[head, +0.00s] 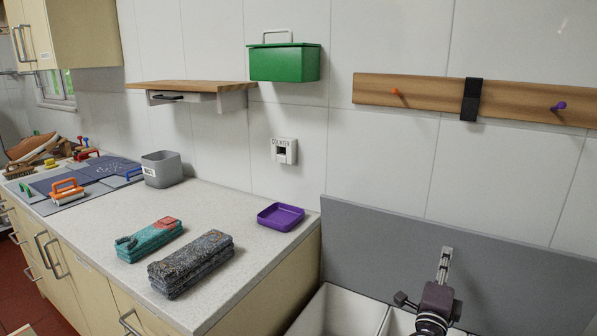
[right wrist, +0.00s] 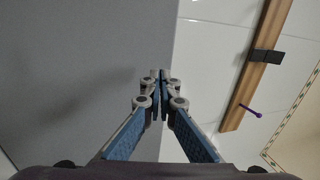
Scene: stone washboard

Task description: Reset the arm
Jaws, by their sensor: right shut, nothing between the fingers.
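My right gripper (head: 446,262) is at the lower right of the head view, in front of the grey panel and pointing up. In the right wrist view its two fingers (right wrist: 160,78) meet at the tips. The gripper is shut and empty, apart from any object. My left gripper is not in view.
The countertop (head: 215,205) holds a teal folded stack (head: 150,240), a dark folded stack (head: 190,263), a purple tray (head: 281,216) and a grey bin (head: 161,169). A grey panel (head: 400,235) stands behind white basins (head: 338,314). A wooden peg rail (head: 430,94) is above.

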